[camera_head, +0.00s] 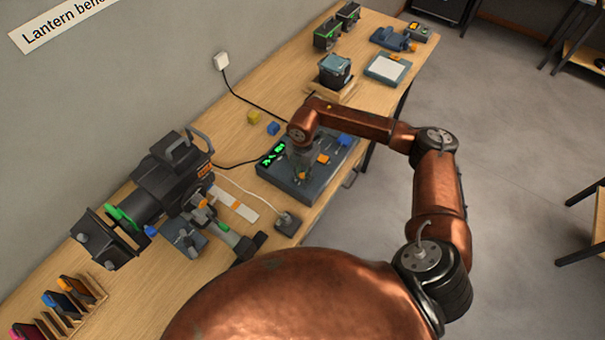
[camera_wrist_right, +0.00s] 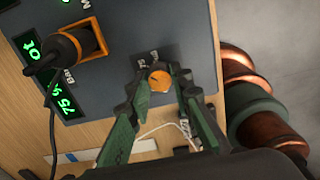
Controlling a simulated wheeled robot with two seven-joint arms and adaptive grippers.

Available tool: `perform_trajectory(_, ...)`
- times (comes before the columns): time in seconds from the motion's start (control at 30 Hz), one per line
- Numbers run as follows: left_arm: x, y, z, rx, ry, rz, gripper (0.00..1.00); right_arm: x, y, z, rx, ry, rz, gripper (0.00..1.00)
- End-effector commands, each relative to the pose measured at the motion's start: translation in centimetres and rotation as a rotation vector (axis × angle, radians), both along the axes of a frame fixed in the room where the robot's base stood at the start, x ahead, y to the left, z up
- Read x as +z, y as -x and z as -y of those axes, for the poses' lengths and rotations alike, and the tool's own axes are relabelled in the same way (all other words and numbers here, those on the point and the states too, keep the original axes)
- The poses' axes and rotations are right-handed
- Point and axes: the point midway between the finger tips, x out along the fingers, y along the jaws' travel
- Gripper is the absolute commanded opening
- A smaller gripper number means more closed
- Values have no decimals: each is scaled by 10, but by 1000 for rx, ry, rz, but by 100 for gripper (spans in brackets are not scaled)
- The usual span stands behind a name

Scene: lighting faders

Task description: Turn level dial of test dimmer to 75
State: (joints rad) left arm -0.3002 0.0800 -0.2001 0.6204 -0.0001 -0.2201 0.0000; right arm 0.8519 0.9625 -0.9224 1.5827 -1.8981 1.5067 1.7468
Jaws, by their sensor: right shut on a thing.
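The test dimmer (camera_head: 277,183) is a dark grey box with green lit displays, lying near the front edge of the bench. Its level dial is a small orange knob, just below my right gripper (camera_head: 303,170). In the right wrist view the dial (camera_wrist_right: 159,80) sits between the fingertips of my right gripper (camera_wrist_right: 158,77), which is shut on it. A green display (camera_wrist_right: 67,105) there seems to read 75 with a percent sign, and another (camera_wrist_right: 28,47) shows digits upside down. The fingers partly hide the lettering by the dial. My left gripper is not in view.
A black lantern (camera_head: 165,175) stands left of the dimmer, with a small dark box (camera_head: 288,222) on a cable in front. Yellow and blue blocks (camera_head: 273,128) lie behind.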

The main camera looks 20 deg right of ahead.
Motion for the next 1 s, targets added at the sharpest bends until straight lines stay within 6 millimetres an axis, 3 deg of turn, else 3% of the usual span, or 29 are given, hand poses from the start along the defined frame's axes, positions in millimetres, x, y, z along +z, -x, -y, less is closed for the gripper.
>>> perform_trajectory(0.23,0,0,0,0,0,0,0,1,-2,1,-1,1,4,0)
perform_trajectory(0.27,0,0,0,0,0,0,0,1,-2,1,-1,1,4,21)
perform_trajectory(0.5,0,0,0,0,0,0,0,1,-1,0,0,0,2,38)
perform_trajectory(0.8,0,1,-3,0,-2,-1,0,2,-1,0,1,0,1,38)
perform_trajectory(1.0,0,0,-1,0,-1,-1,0,26,-1,1,1,1,4,38)
